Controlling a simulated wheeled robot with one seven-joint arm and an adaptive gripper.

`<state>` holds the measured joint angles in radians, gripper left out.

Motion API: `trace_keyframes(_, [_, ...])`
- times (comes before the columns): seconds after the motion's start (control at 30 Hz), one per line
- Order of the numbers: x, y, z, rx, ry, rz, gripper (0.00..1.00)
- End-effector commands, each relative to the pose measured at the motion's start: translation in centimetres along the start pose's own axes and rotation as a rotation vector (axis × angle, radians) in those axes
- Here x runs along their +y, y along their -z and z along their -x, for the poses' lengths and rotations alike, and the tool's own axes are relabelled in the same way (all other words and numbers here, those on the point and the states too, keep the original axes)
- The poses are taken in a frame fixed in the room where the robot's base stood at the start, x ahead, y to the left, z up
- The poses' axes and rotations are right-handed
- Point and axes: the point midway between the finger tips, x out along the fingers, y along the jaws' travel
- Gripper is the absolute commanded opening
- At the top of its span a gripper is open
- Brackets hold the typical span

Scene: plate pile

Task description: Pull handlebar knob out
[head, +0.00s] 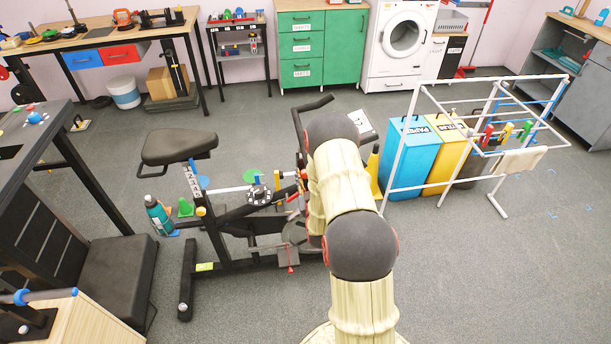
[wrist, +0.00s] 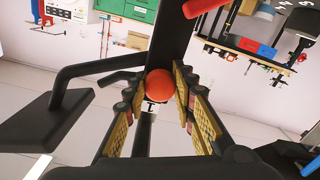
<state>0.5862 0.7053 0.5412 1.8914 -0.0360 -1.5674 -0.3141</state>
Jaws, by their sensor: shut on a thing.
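The handlebar knob (wrist: 160,84) is a round orange-red ball in the wrist view, beside a black post (wrist: 170,40) with a small white label marked 1 (wrist: 147,105). My gripper (wrist: 166,80) has its two padded fingers on either side of the knob and is shut on it. Part of the knob is hidden by the fingers. In the head view, the exercise bike (head: 242,228) stands on the grey floor, and my arm hides the knob and gripper. A black handlebar grip (head: 318,103) shows left of my arm.
The bike's saddle (head: 180,147) and a teal bottle (head: 158,214) are left of my arm. A blue bin (head: 406,155), a yellow bin (head: 447,158) and a white drying rack (head: 415,90) stand right. Floor at the lower right is clear.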

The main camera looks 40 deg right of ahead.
Motion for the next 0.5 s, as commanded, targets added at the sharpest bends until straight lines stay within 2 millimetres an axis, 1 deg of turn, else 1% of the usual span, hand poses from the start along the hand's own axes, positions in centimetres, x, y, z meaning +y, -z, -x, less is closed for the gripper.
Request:
trace_keyframes(0.33, [0.0,0.0,0.2,-0.001,0.001,0.000,0.00])
trace_keyframes(0.5, [-0.1,-0.1,1.6,-0.002,0.001,0.000,0.00])
